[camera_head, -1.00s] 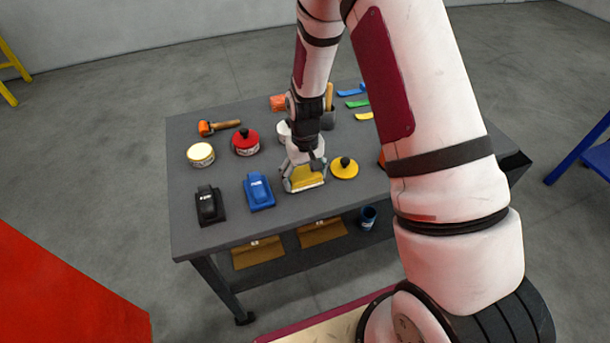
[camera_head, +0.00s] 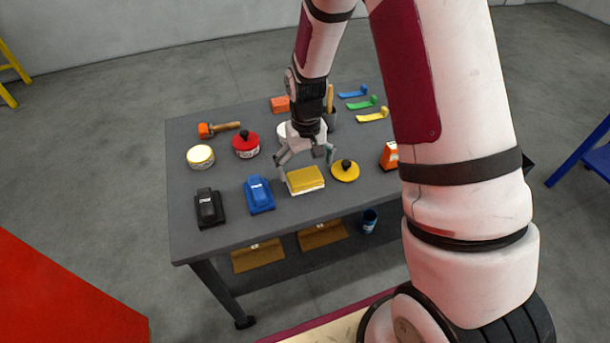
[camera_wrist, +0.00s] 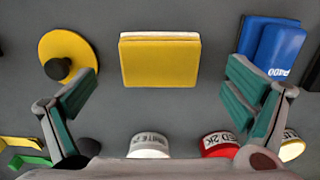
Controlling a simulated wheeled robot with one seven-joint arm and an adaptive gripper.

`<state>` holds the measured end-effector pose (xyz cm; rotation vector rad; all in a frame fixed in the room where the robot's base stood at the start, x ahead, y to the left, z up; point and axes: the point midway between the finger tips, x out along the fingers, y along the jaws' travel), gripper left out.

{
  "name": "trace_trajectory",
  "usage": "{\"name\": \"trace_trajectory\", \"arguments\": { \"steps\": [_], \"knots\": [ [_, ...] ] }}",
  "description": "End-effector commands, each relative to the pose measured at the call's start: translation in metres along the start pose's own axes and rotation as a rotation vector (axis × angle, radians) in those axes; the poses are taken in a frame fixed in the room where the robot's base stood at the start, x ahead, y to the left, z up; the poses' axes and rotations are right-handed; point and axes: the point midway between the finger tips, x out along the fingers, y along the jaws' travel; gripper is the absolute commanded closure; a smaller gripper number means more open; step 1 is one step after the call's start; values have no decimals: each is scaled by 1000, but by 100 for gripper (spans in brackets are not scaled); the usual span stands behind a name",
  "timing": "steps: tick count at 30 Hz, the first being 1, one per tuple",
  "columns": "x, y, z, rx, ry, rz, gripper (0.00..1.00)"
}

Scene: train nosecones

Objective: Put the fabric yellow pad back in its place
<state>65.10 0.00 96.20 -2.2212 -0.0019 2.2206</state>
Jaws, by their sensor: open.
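The yellow pad (camera_head: 306,180) is a rectangular block lying flat on the grey table (camera_head: 240,228) near its front edge. It sits between a blue sander and a round yellow pad with a black knob. In the wrist view the yellow pad (camera_wrist: 159,62) shows whole, ahead of the fingers and clear of them. My gripper (camera_head: 306,164) is open and empty just above and behind the pad. Its two green-lined fingers show wide apart in the wrist view (camera_wrist: 160,100).
The blue sander (camera_head: 258,194) and black sander (camera_head: 209,207) stand to the left. The round yellow pad (camera_head: 345,171) is close on the right, with an orange object (camera_head: 389,156) beyond. Tins, including a red one (camera_head: 245,143), stand behind. Colored spreaders (camera_head: 362,104) lie at the back right.

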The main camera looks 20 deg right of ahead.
Motion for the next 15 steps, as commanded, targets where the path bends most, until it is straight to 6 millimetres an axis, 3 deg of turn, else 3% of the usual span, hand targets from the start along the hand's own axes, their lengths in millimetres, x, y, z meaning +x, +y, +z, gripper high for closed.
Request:
{"name": "trace_trajectory", "arguments": {
  "steps": [6, 15],
  "knots": [
    [-41, 0, -2, 0, 4, 0, 4],
    [-72, 0, 0, 0, 5, 0, 4]
  ]
}}
